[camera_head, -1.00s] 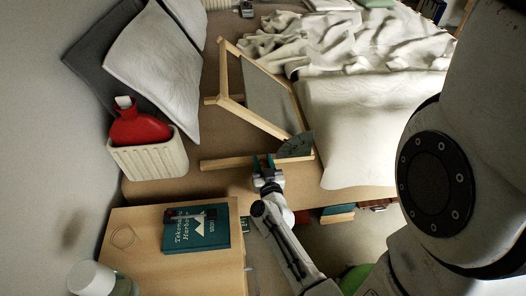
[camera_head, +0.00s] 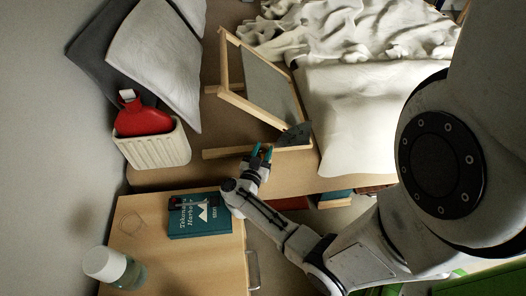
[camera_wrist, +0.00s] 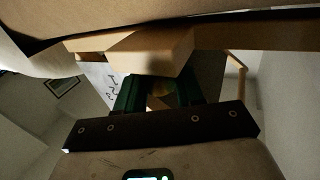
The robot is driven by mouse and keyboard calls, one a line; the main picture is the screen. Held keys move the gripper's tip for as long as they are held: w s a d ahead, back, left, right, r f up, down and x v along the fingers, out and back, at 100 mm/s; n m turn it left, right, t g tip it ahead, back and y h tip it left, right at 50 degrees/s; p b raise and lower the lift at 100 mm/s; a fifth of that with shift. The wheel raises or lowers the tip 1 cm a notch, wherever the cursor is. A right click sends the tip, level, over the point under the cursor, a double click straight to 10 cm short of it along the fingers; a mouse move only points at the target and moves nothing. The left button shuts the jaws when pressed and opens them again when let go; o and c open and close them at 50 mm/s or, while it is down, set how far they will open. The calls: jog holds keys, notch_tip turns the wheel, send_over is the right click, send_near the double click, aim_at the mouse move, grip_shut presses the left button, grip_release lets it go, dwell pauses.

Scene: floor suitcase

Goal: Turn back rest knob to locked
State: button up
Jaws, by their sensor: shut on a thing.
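The back rest (camera_head: 264,87) is a wooden frame with a grey panel, propped up at a tilt on the bed. Its wooden base rail (camera_head: 228,153) lies along the near side, with a dark fan-shaped plate (camera_head: 294,134) at its right end. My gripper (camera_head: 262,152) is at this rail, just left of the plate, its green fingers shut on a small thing.
A bedside table (camera_head: 135,222) with a teal book (camera_head: 200,216) and a white-capped jar (camera_head: 104,266) stands close below my arm. A cream basket (camera_head: 158,152) holds a red bottle (camera_head: 142,118) at left. A white pillow (camera_head: 345,117) lies right of the back rest.

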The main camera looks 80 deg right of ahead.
aim_at(263, 150)
dwell(0.4)
jog(key=o, duration=0.9)
jog(key=shift+o, duration=0.2)
jog(key=shift+r, duration=0.35)
notch_tip(263, 150, up, 2)
jog(key=shift+r+p, duration=0.25)
jog(key=shift+p, duration=0.5)
jog(key=s+a+r+p, duration=0.4)
jog(key=s+a+r, duration=0.3)
jog(key=s, duration=0.5)
notch_tip(263, 150, up, 3)
jog(key=shift+a+f, duration=0.15)
jog(key=shift+w, duration=0.1)
